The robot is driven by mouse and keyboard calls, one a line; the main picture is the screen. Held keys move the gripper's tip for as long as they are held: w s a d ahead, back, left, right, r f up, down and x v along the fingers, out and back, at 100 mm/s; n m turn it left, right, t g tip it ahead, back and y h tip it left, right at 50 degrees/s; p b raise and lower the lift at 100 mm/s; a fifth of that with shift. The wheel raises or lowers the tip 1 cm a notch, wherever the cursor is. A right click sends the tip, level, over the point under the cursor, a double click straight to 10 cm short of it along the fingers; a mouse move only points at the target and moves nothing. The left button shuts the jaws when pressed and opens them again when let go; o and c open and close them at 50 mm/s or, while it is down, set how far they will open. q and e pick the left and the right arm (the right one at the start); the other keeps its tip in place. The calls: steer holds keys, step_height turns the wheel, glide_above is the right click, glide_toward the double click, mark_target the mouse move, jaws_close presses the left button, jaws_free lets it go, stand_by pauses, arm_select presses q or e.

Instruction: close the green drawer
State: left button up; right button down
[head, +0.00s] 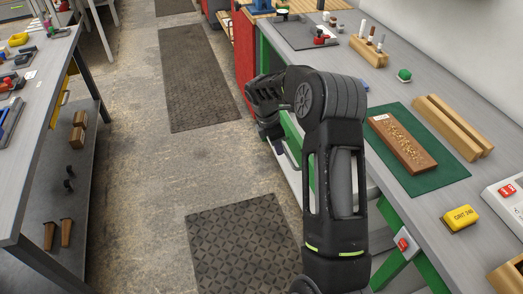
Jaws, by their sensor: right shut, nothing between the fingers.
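The right-hand workbench has green parts below its top. The green drawer (291,128) shows only as a narrow green patch beside my right arm, which hides most of it. I cannot tell how far it stands open. My right gripper (269,134) is shut and empty, pointing down at the bench's front side, close to the green part. I cannot tell whether it touches it. A pale panel (288,174) shows just below the gripper. My left gripper is out of view.
On the right bench (452,192) lie a green mat (437,182) with a brown board (402,146), a wooden rail (453,127) and a yellow block (460,217). A left bench (42,85) stands across the aisle. Dark mats (200,80) lie on the open floor between.

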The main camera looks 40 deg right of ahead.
steer(key=s+d, duration=0.1)
steer(key=d, duration=0.4)
steer(key=s+d, duration=0.2)
steer(key=d, duration=0.3)
steer(key=s+d, duration=0.2)
steer(key=d, duration=0.3)
steer(key=shift+s+p, duration=0.1)
steer(key=shift+p, duration=0.25)
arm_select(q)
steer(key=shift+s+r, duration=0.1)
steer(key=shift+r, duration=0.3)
arm_select(e)
steer(key=shift+d, duration=0.1)
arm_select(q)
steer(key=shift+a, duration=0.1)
arm_select(e)
steer(key=shift+s+d+r, duration=0.1)
